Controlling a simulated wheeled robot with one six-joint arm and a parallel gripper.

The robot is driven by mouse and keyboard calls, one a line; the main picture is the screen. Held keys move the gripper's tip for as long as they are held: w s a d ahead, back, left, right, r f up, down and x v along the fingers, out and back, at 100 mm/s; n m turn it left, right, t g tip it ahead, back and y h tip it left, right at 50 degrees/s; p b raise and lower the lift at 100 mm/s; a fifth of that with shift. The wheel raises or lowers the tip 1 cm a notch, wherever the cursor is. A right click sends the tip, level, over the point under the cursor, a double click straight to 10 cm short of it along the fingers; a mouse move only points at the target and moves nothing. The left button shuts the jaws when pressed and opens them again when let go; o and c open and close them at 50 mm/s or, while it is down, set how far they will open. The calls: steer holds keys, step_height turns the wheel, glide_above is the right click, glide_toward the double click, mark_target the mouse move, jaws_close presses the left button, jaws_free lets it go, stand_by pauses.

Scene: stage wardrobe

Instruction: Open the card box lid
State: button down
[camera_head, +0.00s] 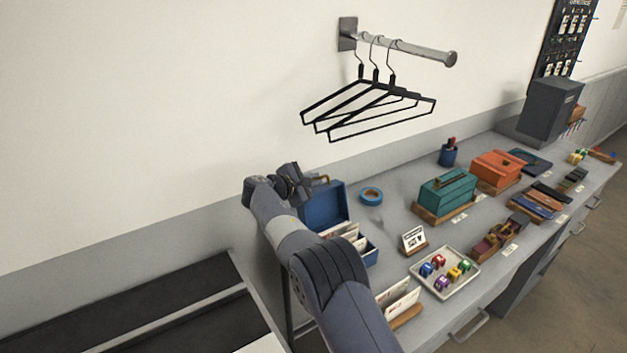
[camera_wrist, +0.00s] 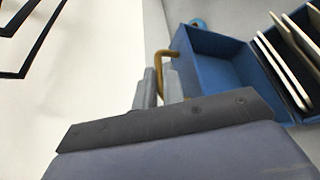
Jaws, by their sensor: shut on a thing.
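The blue card box (camera_head: 371,252) stands at the near left end of the counter, with upright white cards in it. Its blue lid (camera_head: 327,203) is swung up and stands steeply open at the back of the box; its hollow inside shows in the wrist view (camera_wrist: 215,62). A brass handle (camera_wrist: 164,55) sticks out from the lid's edge. My gripper (camera_wrist: 160,84) is shut on this handle, at the left of the lid. In the head view my gripper (camera_head: 303,181) is small and partly hidden by my own wrist.
A roll of blue tape (camera_head: 371,196) lies right of the lid. A small calendar stand (camera_head: 413,239), a dice tray (camera_head: 444,293) and a teal box (camera_head: 447,192) stand further right. Black hangers (camera_head: 368,108) hang from a wall rail above. The wall is close behind my gripper.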

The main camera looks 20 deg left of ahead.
steer(key=shift+a, duration=0.1)
steer(key=c, duration=1.8)
jaws_free()
steer(key=b+v, duration=0.3)
steer(key=v, duration=0.8)
steer(key=shift+b, duration=0.3)
steer(key=shift+w, duration=0.1)
steer(key=p+x, duration=0.4)
steer(key=x, duration=0.7)
steer(key=shift+s+d+r+b, duration=0.1)
steer(key=shift+s+d+b, duration=0.15)
steer(key=shift+b, duration=0.1)
steer(key=shift+a, duration=0.1)
